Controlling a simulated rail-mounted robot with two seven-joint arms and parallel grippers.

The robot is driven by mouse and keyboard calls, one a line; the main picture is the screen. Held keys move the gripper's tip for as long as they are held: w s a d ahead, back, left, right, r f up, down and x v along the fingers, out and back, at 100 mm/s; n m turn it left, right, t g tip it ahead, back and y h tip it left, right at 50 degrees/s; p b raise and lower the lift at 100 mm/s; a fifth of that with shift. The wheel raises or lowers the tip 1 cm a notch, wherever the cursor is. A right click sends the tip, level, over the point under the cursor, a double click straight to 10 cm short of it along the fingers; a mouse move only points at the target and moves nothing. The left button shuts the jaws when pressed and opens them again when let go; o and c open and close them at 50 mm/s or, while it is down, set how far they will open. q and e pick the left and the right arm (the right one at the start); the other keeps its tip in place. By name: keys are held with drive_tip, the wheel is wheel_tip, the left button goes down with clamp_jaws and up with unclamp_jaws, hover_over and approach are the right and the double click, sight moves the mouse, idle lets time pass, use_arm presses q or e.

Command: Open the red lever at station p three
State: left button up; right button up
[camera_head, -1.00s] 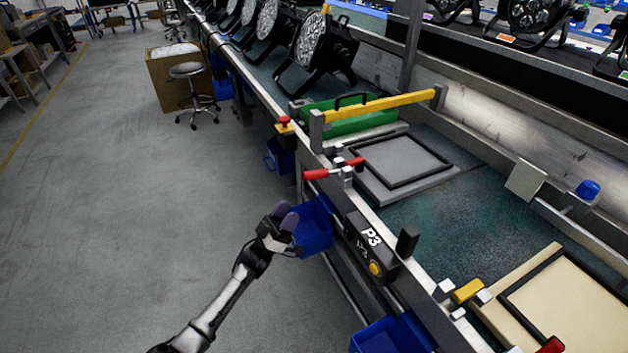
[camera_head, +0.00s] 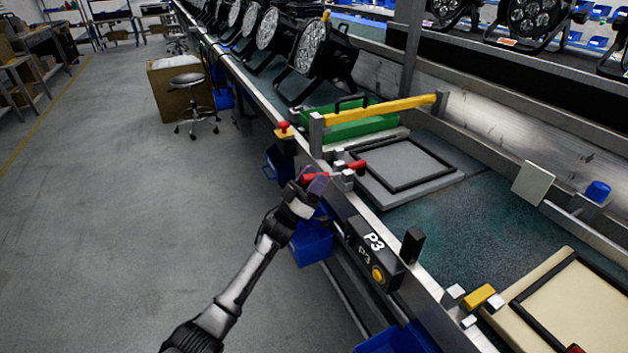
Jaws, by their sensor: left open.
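The red lever (camera_head: 353,166) sits on a small metal clamp at the bench's front rail, beside the P3 station. Its handle runs left over the rail edge, and its left end shows at my left gripper. My left gripper (camera_head: 312,181) is open at that left end, with its fingers beside or around the handle; I cannot tell whether they touch it. The P3 box (camera_head: 367,250) with a yellow button is on the rail, nearer and to the right. My right gripper is not in view.
A grey plate with a black frame (camera_head: 405,170) lies behind the lever. A yellow bar (camera_head: 385,107) crosses above a green tray (camera_head: 345,131). A blue bin (camera_head: 311,243) hangs below the rail under my left arm.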

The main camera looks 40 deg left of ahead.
use_arm(q)
clamp_jaws()
idle(0.5)
